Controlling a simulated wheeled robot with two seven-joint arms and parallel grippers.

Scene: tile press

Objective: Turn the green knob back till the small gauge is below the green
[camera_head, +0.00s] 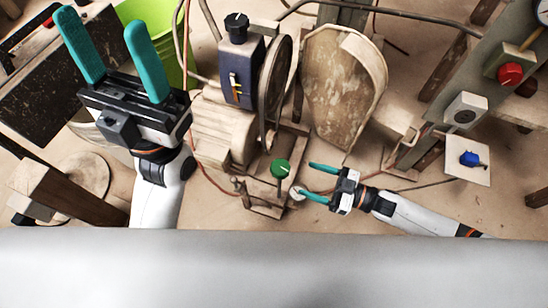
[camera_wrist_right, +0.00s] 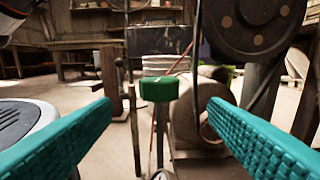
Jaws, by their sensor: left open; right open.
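The green knob (camera_head: 281,168) sits on top of a small stand at the low middle of the head view. In the right wrist view the green knob (camera_wrist_right: 158,89) is straight ahead, centred between the fingers and beyond their tips. A small round gauge (camera_head: 297,193) is just below the knob; only its edge shows low in the right wrist view (camera_wrist_right: 161,174), so its needle cannot be read. My right gripper (camera_head: 308,181) is open and empty, just right of the knob and apart from it. My left gripper (camera_head: 104,38) is open and empty at the upper left, far from the knob.
A machine with a dark blue box (camera_head: 240,72) and a large wheel (camera_head: 275,80) stands behind the knob. A red button (camera_head: 510,74) and a blue switch (camera_head: 470,159) are at the right. A lime green bin (camera_head: 155,25) is behind my left gripper.

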